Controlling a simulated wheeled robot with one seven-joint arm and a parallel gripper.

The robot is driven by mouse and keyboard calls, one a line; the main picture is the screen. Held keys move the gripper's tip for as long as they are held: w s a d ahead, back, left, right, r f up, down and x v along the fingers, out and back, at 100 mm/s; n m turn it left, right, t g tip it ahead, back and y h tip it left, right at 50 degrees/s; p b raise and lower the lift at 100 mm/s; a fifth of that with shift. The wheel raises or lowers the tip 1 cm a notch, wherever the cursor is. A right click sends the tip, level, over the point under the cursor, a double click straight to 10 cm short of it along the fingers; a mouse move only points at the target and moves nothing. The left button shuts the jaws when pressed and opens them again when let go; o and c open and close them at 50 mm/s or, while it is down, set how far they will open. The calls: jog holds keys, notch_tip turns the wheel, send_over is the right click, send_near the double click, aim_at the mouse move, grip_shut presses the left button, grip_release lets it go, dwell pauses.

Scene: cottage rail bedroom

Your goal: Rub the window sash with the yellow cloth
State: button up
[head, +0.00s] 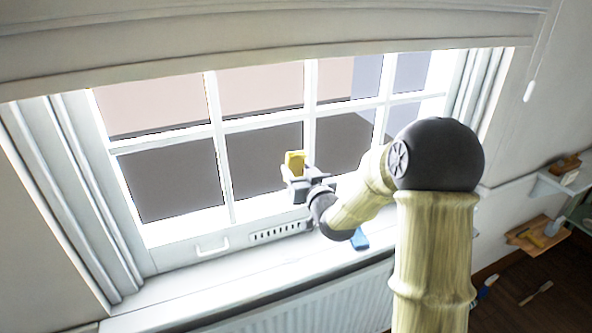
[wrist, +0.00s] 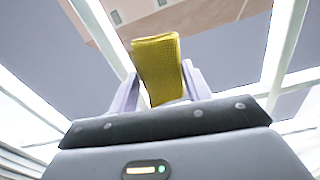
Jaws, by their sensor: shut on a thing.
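The yellow cloth (head: 294,161) is held in my gripper (head: 298,178), in front of the lower panes of the window sash (head: 225,165). In the wrist view the cloth (wrist: 158,70) stands up between the two fingers of my gripper (wrist: 160,90), which are shut on it. The white glazing bars of the sash (wrist: 282,40) show beyond it. The cloth is close to the glass near a vertical bar. I cannot tell whether it touches the sash.
A blue object (head: 359,239) lies on the white windowsill (head: 190,287), partly behind my arm. A radiator (head: 300,304) is below. A fabric blind (head: 250,45) hangs across the top. Shelves with small items (head: 538,233) are at the right.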

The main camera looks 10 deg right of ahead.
jog(key=shift+b+v, duration=0.35)
jog(key=shift+v, duration=1.1)
jog(key=shift+s+d, duration=0.1)
jog(key=b+v, duration=0.1)
jog(key=v, duration=0.1)
jog(key=shift+s, duration=0.4)
